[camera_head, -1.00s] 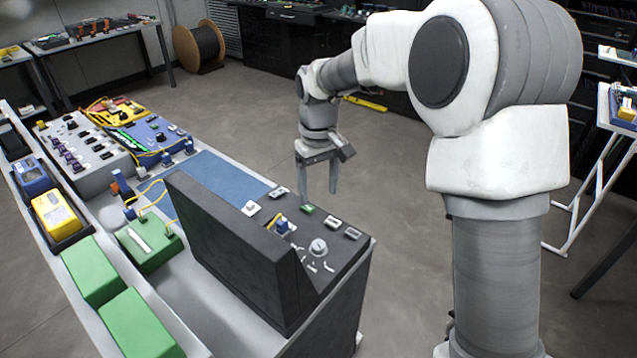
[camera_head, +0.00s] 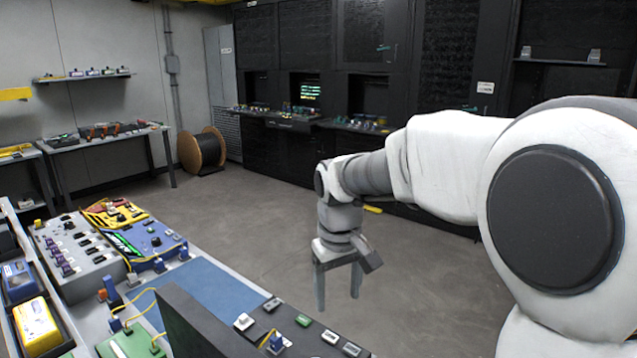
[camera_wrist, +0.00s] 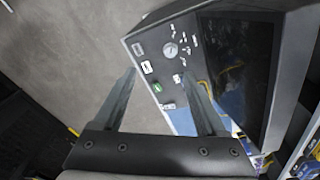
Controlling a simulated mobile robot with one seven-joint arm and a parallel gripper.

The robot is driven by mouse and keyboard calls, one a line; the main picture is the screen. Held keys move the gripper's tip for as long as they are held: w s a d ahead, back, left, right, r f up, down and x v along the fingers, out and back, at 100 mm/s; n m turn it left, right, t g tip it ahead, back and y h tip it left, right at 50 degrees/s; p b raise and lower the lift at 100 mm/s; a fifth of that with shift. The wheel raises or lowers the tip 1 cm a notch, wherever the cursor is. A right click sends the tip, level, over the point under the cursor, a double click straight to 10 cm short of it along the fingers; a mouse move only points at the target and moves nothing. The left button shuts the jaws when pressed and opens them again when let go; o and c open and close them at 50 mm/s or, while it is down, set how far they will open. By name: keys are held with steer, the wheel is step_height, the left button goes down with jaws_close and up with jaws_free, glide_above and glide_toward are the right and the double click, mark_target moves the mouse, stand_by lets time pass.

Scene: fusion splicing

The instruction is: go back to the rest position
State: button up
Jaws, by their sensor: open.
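My gripper (camera_head: 338,284) hangs at the end of my arm, fingers pointing down, in the head view. Its two fingers are apart with nothing between them. It is beyond the bench's right end, near the black console (camera_head: 300,338). In the wrist view my gripper (camera_wrist: 165,95) shows its two spread fingers over the console (camera_wrist: 150,55), which has a round dial, small buttons and a dark screen panel. The console's lower part is cut off in the head view.
The bench holds a blue mat (camera_head: 205,290), a grey switch box (camera_head: 75,255), a blue unit (camera_head: 150,245) and a yellow device (camera_head: 36,325). A cable reel (camera_head: 202,150) stands at the back by dark cabinets (camera_head: 330,40). The floor (camera_head: 250,220) between is clear.

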steer(key=s+d+r+m+t, duration=0.2)
steer(key=s+d, duration=0.3)
steer(key=s, duration=0.5)
steer(key=s+d+r+m+t, duration=0.2)
steer(key=s+d, duration=0.3)
steer(key=s, duration=0.6)
steer(key=shift+d+r+m, duration=0.25)
steer(key=shift+r+m, duration=0.15)
steer(key=shift+m, duration=0.1)
